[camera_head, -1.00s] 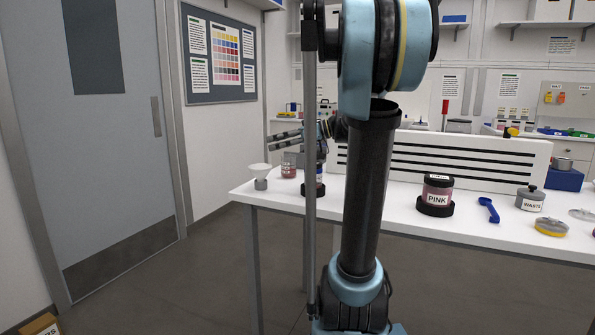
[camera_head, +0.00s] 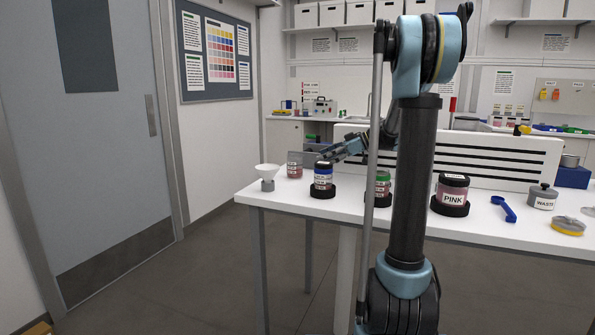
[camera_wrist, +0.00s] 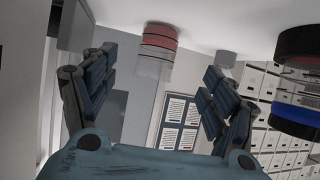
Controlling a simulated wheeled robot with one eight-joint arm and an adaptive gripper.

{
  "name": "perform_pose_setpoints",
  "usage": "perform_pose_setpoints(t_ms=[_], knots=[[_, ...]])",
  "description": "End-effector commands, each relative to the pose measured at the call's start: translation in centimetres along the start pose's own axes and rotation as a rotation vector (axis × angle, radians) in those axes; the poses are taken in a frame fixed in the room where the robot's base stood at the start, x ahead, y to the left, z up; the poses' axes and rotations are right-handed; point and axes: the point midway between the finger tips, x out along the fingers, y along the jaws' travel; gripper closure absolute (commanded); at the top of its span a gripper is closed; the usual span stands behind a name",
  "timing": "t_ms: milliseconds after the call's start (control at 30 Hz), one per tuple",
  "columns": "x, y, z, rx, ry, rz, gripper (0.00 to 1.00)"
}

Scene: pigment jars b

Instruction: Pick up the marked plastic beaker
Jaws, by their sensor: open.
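The clear plastic beaker (camera_head: 294,170) with reddish contents stands near the back left of the white table (camera_head: 265,196), behind the funnel. In the wrist view, which is turned over, the beaker (camera_wrist: 157,48) shows between the spread fingers, its red part against the table. Its markings are too small to read. My gripper (camera_head: 330,151) is open and empty, right of the beaker and behind the blue-banded jar in the picture. Its two fingers also show in the wrist view (camera_wrist: 161,66). I see no contact with the beaker.
The white funnel (camera_head: 267,176) stands at the table's left corner. The blue-banded jar (camera_head: 323,179) on a black base is close to my gripper. The green-banded jar (camera_head: 383,186) is partly hidden by my arm. The PINK jar (camera_head: 452,189) and a slotted white panel (camera_head: 480,158) are farther right.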

Motion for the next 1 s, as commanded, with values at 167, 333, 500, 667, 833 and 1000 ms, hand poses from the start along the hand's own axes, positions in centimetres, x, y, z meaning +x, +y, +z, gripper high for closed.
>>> perform_pose_setpoints(t_ms=[167, 333, 500, 667, 833, 1000], knots=[[3.4, -0.1, -0.1, -0.002, 0.000, -0.004, 0.22], [6.3, -0.1, -0.2, -0.003, 0.001, -0.005, 0.22], [7.8, -0.1, -0.2, -0.001, 0.001, -0.003, 0.22], [8.4, -0.1, -0.2, -0.002, 0.001, -0.003, 0.22], [9.9, 0.0, -0.4, -0.003, 0.001, -0.004, 0.22], [12.3, 0.1, -0.6, -0.002, 0.001, -0.005, 0.22]])
